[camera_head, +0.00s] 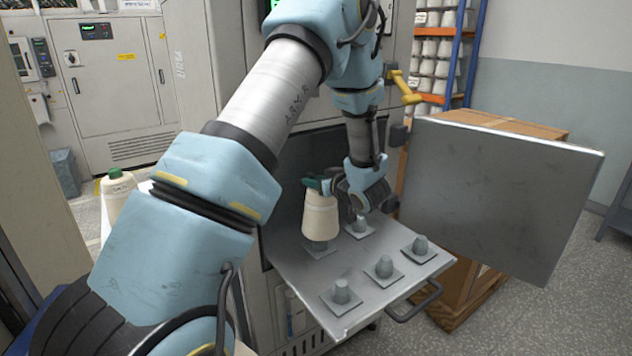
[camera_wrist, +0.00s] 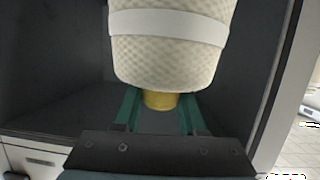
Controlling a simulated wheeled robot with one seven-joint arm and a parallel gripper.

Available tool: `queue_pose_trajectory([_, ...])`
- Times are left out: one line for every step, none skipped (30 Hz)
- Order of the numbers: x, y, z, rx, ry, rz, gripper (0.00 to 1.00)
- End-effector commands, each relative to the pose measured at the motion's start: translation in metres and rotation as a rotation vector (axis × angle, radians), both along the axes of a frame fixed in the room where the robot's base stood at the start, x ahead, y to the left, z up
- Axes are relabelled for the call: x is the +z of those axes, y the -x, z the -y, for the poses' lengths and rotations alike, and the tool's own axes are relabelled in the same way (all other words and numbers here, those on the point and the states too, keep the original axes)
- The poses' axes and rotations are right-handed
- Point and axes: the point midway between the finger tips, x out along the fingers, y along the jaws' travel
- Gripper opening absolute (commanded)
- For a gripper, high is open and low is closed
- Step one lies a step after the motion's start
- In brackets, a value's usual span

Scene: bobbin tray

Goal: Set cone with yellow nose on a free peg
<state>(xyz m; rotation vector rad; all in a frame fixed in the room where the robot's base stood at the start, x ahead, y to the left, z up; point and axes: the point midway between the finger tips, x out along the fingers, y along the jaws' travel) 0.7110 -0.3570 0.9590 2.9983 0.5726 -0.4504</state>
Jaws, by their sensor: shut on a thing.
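The cream cone (camera_head: 320,216) is held nose up at the back left of the metal tray (camera_head: 380,298). In the wrist view the cone (camera_wrist: 168,50) has a white band and a yellow nose (camera_wrist: 160,100). My gripper (camera_head: 318,186) is shut on the nose, with its green fingers (camera_wrist: 160,108) on either side. The cone is about upright over the back-left peg plate (camera_head: 318,250). The cone hides most or all of that peg, and I cannot tell whether it rests on it. Bare pegs stand at front left (camera_head: 341,291), front middle (camera_head: 384,266), right (camera_head: 420,244) and back (camera_head: 360,225).
A grey metal panel (camera_head: 495,195) stands open right of the tray, before a wooden crate (camera_head: 470,290). The dark cabinet wall (camera_head: 285,190) is close behind the cone. Another cone with a green nose (camera_head: 117,183) stands at left. A rack of cones (camera_head: 430,50) is behind.

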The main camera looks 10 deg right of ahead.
Motion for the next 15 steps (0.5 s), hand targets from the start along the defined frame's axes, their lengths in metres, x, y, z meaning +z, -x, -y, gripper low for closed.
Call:
queue_pose_trajectory([0.0, 0.0, 0.0, 0.0, 0.001, 0.001, 0.0])
queue_pose_trajectory([-0.001, 0.0, 0.0, 0.0, 0.0, 0.001, 0.0])
queue_pose_trajectory([-0.002, 0.0, 0.0, 0.0, 0.0, 0.001, 0.0])
queue_pose_trajectory([-0.003, 0.0, 0.0, 0.0, 0.0, 0.001, 0.0])
queue_pose_trajectory([-0.004, 0.0, 0.0, 0.0, 0.0, 0.001, 0.0])
queue_pose_trajectory([-0.005, 0.0, 0.0, 0.0, 0.0, 0.001, 0.0])
queue_pose_trajectory([-0.006, 0.0, 0.0, 0.0, 0.0, 0.001, 0.0])
queue_pose_trajectory([-0.007, 0.0, 0.0, 0.0, 0.0, 0.001, 0.0])
queue_pose_trajectory([-0.008, 0.0, 0.0, 0.0, 0.0, 0.001, 0.0])
queue_pose_trajectory([-0.009, 0.0, 0.0, 0.0, 0.0, 0.001, 0.0])
queue_pose_trajectory([-0.009, 0.0, 0.0, 0.0, 0.0, 0.001, 0.0])
queue_pose_trajectory([-0.011, 0.0, 0.0, 0.0, 0.0, 0.001, 0.0])
queue_pose_trajectory([-0.012, 0.0, 0.0, 0.0, 0.0, 0.001, 0.0])
queue_pose_trajectory([-0.012, 0.0, 0.0, 0.0, 0.0, 0.001, 0.0])
queue_pose_trajectory([-0.013, 0.0, 0.0, 0.0, 0.0, 0.001, 0.0])
